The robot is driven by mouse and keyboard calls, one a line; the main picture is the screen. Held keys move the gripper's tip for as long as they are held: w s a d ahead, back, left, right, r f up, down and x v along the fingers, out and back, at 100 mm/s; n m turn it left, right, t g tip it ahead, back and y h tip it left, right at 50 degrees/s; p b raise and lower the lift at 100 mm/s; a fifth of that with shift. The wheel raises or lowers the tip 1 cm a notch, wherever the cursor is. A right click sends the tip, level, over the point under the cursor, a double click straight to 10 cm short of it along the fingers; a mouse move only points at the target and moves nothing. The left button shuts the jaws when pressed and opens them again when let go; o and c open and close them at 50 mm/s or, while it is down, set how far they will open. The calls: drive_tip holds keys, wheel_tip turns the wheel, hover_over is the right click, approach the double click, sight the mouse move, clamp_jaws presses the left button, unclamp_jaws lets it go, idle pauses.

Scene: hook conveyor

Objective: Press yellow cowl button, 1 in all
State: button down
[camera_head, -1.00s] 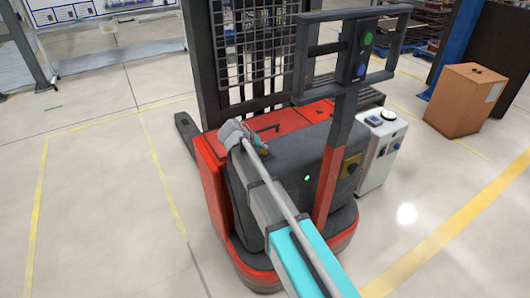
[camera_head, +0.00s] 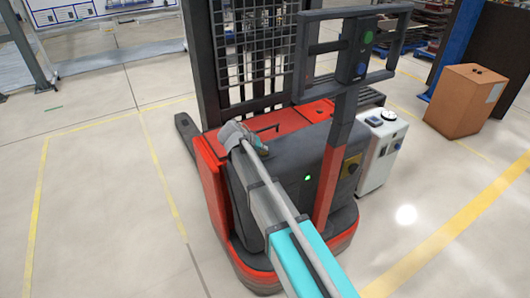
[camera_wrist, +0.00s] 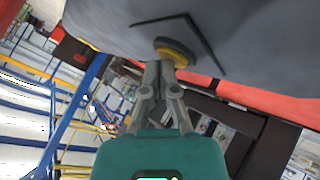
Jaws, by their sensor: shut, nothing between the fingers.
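In the wrist view, a round yellow button (camera_wrist: 172,54) with a dark collar sits on a dark square plate on the grey cowl. My gripper (camera_wrist: 160,68) is shut and empty. Its fingertips overlap the button's lower left edge in this view; I cannot tell whether they touch it. In the head view, my arm reaches over the dark grey cowl (camera_head: 292,160) of the red truck, and its end is at the cowl's far left edge. The fingers and this button cannot be made out there.
A yellow fitting with a dark centre (camera_head: 351,167) and a green light (camera_head: 308,178) are on the cowl's near side. A guard frame with a control box (camera_head: 357,50) rises above. A white cabinet (camera_head: 380,150) and a cardboard box (camera_head: 466,100) stand right. Floor at left is clear.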

drive_tip(key=shift+r, duration=0.15)
idle(0.3)
drive_tip(key=shift+r+p, duration=0.7)
drive_tip(key=shift+p, duration=0.15)
wheel_tip(320, 180, up, 5)
drive_tip(key=p, duration=0.5)
idle(0.9)
drive_tip(key=s+d+f+g+y, duration=0.2)
drive_tip(key=s+d+g+y, duration=0.1)
drive_tip(key=s+d, duration=0.9)
drive_tip(key=s+d+f+g+y+p, duration=0.1)
drive_tip(key=s+d+f+g+y, duration=0.1)
drive_tip(key=s+d, duration=0.9)
drive_tip(key=shift+s+d+f+g+y, duration=0.35)
drive_tip(key=shift+s+g+y, duration=0.4)
drive_tip(key=shift+s, duration=0.45)
